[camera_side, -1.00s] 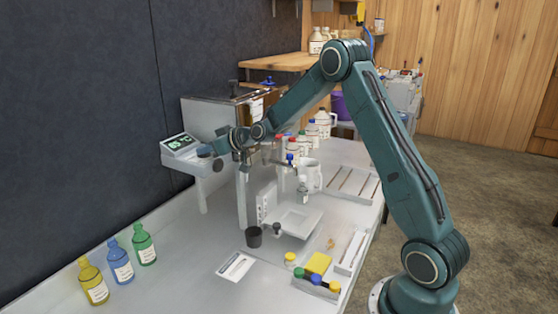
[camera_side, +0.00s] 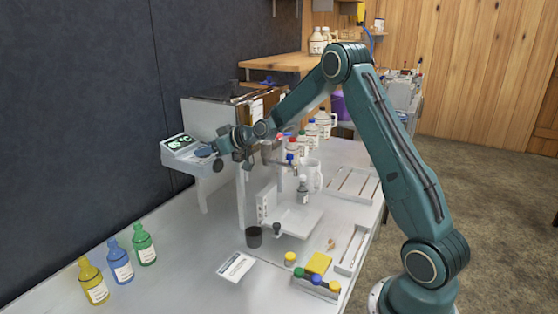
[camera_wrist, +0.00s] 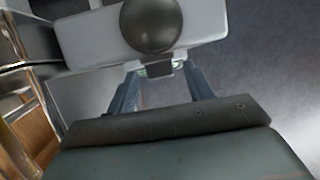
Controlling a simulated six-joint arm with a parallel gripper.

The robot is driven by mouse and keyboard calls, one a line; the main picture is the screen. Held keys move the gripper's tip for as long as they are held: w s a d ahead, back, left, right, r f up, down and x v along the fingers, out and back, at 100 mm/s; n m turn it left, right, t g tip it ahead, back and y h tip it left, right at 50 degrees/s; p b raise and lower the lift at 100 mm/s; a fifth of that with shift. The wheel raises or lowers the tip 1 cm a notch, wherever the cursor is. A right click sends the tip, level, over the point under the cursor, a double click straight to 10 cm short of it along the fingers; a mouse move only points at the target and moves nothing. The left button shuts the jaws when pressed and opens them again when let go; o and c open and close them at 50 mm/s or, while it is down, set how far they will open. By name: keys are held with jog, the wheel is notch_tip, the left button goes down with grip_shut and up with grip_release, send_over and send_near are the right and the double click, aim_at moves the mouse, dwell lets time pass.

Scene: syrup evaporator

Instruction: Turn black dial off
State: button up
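A round black knob (camera_wrist: 152,25), which looks like the black dial, sits on the pale control box (camera_wrist: 85,40) in the wrist view. In the side view a dark round knob (camera_side: 218,165) shows at the front of the box (camera_side: 182,158), and a flatter dark disc (camera_side: 204,152) lies on top. My gripper (camera_wrist: 162,72) has its two fingers apart, just below the round knob in the wrist picture. A small dark piece shows between the fingertips; I cannot tell whether they touch it. In the side view my gripper (camera_side: 222,148) is beside the box, its fingertips unclear.
A lit display (camera_side: 181,142) stands on the box, close to the dark wall. The metal evaporator (camera_side: 205,115) rises behind. Yellow, blue and green bottles (camera_side: 121,262) stand at the front left.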

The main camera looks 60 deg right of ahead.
jog(key=shift+s, duration=0.1)
jog(key=v, duration=1.3)
jog(key=shift+s, duration=0.35)
jog(key=shift+w+d, duration=0.1)
jog(key=w+a+r+g+h, duration=0.1)
jog(key=w+r+g, duration=0.7)
jog(key=shift+w+r+g, duration=0.25)
jog(key=shift+r+g, duration=0.1)
jog(key=shift+g, duration=0.05)
dwell(0.6)
jog(key=shift+a+f, duration=0.1)
jog(key=shift+x, duration=6.8)
